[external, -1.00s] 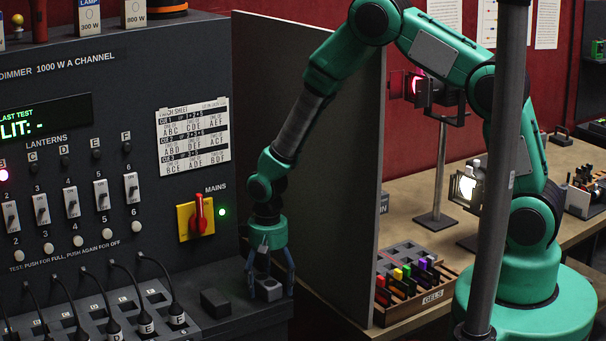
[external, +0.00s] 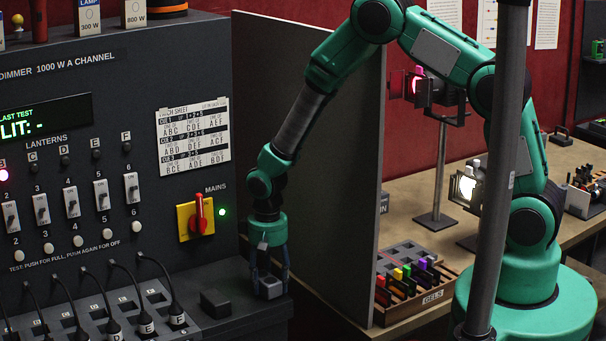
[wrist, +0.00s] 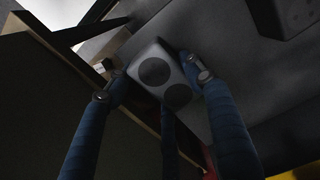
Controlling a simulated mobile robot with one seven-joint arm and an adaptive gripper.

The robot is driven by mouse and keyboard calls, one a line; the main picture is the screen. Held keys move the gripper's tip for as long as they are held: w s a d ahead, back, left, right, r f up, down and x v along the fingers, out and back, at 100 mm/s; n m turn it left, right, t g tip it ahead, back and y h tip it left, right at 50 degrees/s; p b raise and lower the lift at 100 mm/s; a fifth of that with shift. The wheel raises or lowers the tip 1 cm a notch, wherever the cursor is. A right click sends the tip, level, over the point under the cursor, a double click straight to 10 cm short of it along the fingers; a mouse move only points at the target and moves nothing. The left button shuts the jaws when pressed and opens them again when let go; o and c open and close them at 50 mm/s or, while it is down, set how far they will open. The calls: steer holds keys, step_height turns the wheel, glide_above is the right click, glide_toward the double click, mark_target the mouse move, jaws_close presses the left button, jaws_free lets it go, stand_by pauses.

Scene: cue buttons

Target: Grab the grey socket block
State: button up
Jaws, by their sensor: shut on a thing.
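The grey socket block (external: 270,288) stands on the dark ledge at the foot of the dimmer panel, near the ledge's right end. My gripper (external: 270,283) points down over it with its fingers around it. In the wrist view the block (wrist: 158,74) shows two dark round sockets on its top face. The blue fingers of my gripper (wrist: 153,82) are on either side of it and shut on it. I cannot tell any gap between the block and the ledge.
A dark block (external: 215,303) lies just left on the ledge. Plugs with black cables (external: 146,322) stand further left. The red mains switch (external: 201,218) is on the panel behind. A grey partition (external: 310,150) rises close to the right, with a gel box (external: 425,300) beyond it.

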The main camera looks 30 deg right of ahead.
step_height(320, 180, up, 27)
steer(key=b, duration=0.1)
stand_by(0.4)
